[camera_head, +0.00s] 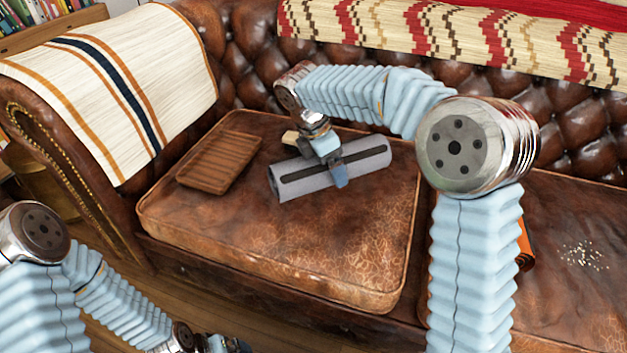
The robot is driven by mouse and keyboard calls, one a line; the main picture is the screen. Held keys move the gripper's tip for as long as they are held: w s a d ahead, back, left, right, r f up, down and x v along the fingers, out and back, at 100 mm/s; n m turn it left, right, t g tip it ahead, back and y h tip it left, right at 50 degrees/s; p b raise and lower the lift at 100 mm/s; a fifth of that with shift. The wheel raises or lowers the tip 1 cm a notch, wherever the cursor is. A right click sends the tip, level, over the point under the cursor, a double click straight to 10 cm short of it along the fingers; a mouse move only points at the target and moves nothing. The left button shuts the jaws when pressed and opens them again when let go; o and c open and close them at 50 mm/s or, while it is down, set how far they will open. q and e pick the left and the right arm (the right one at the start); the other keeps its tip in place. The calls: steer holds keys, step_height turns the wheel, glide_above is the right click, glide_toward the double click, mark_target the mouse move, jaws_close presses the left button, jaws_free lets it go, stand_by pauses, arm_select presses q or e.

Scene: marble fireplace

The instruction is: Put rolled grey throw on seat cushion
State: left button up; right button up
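The rolled grey throw (296,184) lies on or just above the left brown leather seat cushion (270,245), with a dark band along its length. I cannot tell whether its underside fully touches the leather. My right gripper (336,170) is over the middle of the roll. One blue finger shows against its near side; the far finger is hidden, so its grip is unclear. My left gripper (222,345) is low at the bottom edge, away from the cushion, partly cut off and too unclear to read.
A brown ribbed wooden tray (218,160) lies on the cushion left of the throw. A striped blanket (115,80) covers the left armrest, and a patterned one (450,35) the backrest. An orange object (525,245) and white crumbs (583,256) are on the right seat. The cushion's front is clear.

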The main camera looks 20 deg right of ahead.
steer(key=w+f, duration=0.1)
steer(key=w+a+f, duration=0.1)
steer(key=f, duration=0.1)
steer(key=w+f, duration=0.2)
steer(key=shift+a+f+b, duration=0.2)
steer(key=shift+a+b, duration=0.05)
steer(key=shift+b, duration=0.1)
steer(key=f, duration=0.3)
steer(key=shift+w+a+f+b, duration=0.1)
steer(key=shift+w+f+b, duration=0.2)
steer(key=shift+b, duration=0.05)
steer(key=o, duration=0.9)
steer(key=p+v, duration=0.2)
steer(key=v, duration=1)
steer(key=shift+p, duration=0.35)
